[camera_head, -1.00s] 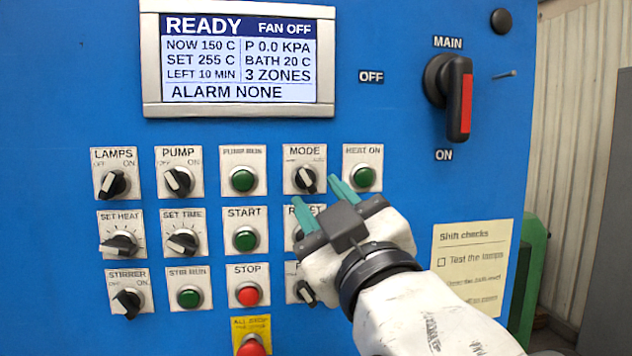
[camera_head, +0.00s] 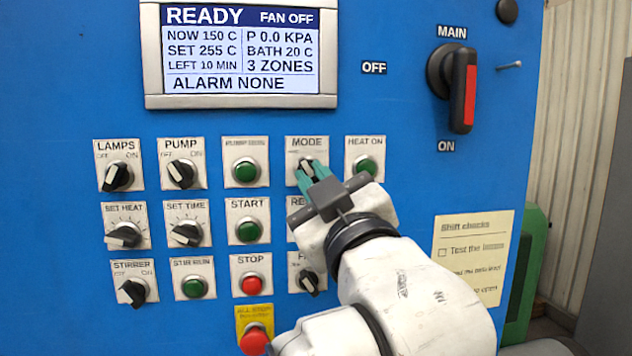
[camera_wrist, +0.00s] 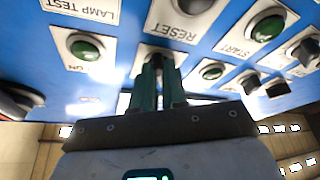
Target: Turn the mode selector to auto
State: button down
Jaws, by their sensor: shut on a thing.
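The mode selector (camera_head: 306,163) is a small knob on a white plate labelled MODE, in the upper button row of the blue panel. Its plate markings are too small to read, and its pointer is mostly hidden by the fingers. My gripper (camera_head: 311,172) has its green fingertips closed on the knob. In the wrist view, my gripper (camera_wrist: 158,72) shows its two fingers close together at the selector, which they largely hide. I cannot tell which position the selector points to.
Close by are the green HEAT ON button (camera_head: 366,166) to the right and the green pump run button (camera_head: 245,171) to the left. The RESET plate is partly hidden below. The screen (camera_head: 240,50) reads READY, ALARM NONE. The red MAIN handle (camera_head: 463,90) stands upper right.

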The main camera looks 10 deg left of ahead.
jog(key=shift+f+m, duration=0.1)
jog(key=shift+m, duration=0.3)
jog(key=shift+s+a+m+t+h+b, duration=0.15)
jog(key=shift+m+t+h+b, duration=0.3)
jog(key=shift+m+h+b, duration=1.65)
jog(key=shift+w+a+m+t+h+b, duration=0.15)
jog(key=shift+m+t+h+b, duration=0.45)
jog(key=shift+m, duration=2.85)
jog(key=shift+s+a+m+t+h+b, duration=0.2)
jog(key=shift+m+h+b, duration=1.4)
jog(key=shift+m, duration=1.15)
jog(key=c, duration=1.2)
grip_release()
jog(key=shift+o, duration=0.2)
